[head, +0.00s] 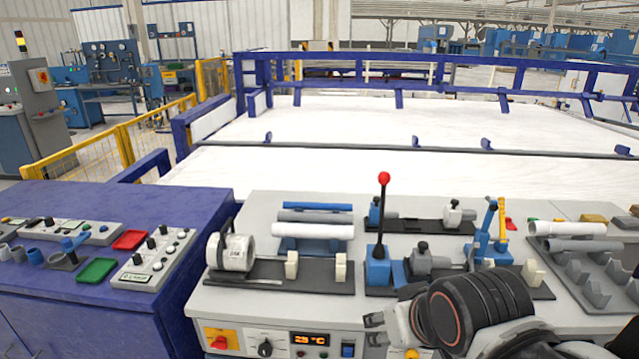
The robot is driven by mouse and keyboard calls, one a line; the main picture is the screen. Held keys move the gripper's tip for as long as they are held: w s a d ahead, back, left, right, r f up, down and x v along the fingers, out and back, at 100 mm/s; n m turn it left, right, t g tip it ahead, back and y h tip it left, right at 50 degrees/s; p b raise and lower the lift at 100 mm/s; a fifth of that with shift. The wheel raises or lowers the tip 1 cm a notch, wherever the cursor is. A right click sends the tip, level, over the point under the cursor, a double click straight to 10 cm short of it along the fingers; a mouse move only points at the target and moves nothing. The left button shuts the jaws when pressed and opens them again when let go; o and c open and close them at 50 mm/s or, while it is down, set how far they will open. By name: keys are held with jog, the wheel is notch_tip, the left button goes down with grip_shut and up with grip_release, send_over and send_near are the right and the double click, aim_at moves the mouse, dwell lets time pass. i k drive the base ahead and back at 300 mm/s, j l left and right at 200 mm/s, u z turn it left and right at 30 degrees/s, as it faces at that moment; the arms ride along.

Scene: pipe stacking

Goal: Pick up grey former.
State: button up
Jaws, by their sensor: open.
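No part is labelled as the former, so I cannot tell for certain which grey piece it is. A grey cylindrical piece (423,259) sits in the middle fixture on the bench, behind my gripper. A grey pipe (315,216) lies on the blue rack between a blue and a white pipe. Another grey pipe (583,246) lies on the right-hand rack. Small grey and blue cylindrical pieces (33,255) stand on the blue table at the far left. My gripper (371,329) is at the bench's front edge, open, pointing left, with nothing visible between its fingers.
A red-knobbed lever (384,205) rises upright behind my gripper. A white roll unit (231,251) stands at the left of the grey bench (310,311). Blue clamps (488,235) stand at centre right. Red (130,240) and green (97,270) trays lie on the blue table.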

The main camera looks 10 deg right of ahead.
aim_at(421, 261)
jog(key=i+l, duration=0.15)
jog(key=l, duration=0.25)
jog(key=i+l+z, duration=0.1)
jog(key=l, duration=0.3)
jog(key=i+l, duration=0.25)
jog(key=l, duration=0.15)
jog(key=i+l, duration=0.2)
jog(key=l, duration=0.2)
jog(key=l+z, duration=0.05)
